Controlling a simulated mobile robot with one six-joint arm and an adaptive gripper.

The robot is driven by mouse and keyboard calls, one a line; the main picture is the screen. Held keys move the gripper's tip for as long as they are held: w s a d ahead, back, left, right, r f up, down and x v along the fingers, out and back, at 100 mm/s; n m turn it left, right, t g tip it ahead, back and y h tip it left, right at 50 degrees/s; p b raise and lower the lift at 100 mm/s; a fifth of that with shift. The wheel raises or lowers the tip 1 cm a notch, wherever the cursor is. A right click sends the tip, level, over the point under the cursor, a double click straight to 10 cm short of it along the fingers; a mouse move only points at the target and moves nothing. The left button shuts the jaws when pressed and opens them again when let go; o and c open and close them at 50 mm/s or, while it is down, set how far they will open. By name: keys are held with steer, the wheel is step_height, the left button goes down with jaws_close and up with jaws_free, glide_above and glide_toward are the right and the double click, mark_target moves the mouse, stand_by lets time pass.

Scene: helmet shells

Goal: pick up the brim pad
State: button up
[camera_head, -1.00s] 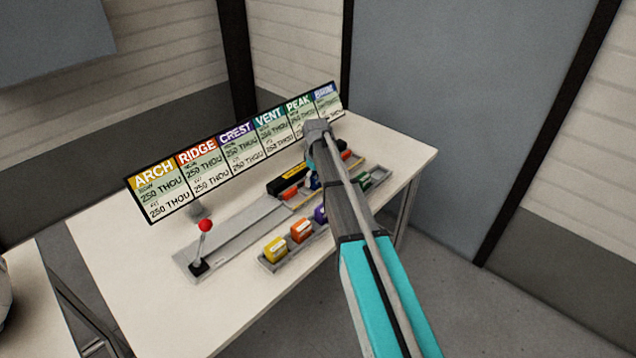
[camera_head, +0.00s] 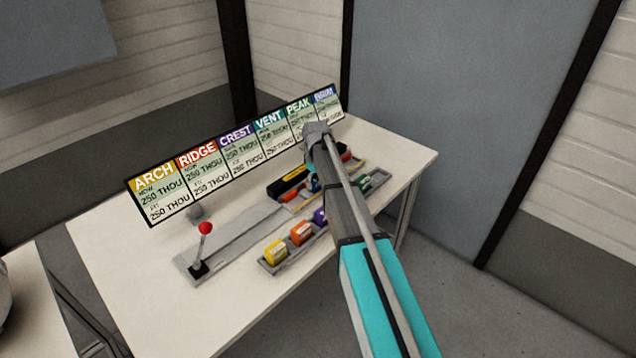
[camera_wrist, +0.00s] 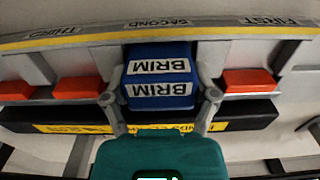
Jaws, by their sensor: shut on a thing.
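The brim pad (camera_wrist: 158,68) is a blue block with two white BRIM labels, in the middle of the wrist view. My gripper (camera_wrist: 163,98) has one finger on each side of it and is shut on it. The pad sits at the part of the rail marked SECOND; I cannot tell whether it is lifted clear. In the head view a small bit of blue (camera_head: 313,184) shows beside my arm, which hides most of the gripper.
Red-orange blocks (camera_wrist: 249,81) flank the pad, beside a black bar (camera_wrist: 240,115). A tray (camera_head: 268,268) holds yellow (camera_head: 276,253), orange (camera_head: 301,232) and purple pads. A red-knobbed lever (camera_head: 204,228) and a sign board (camera_head: 190,184) stand on the white table (camera_head: 110,270).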

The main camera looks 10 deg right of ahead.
step_height(320, 180, up, 3)
steer(key=p, duration=0.2)
steer(key=shift+f+p, duration=0.2)
steer(key=shift+p, duration=0.1)
steer(key=s+a+r+p, duration=0.1)
steer(key=s+r+p, duration=0.9)
steer(key=s, duration=0.4)
steer(key=shift+a+r, duration=0.2)
stand_by(0.4)
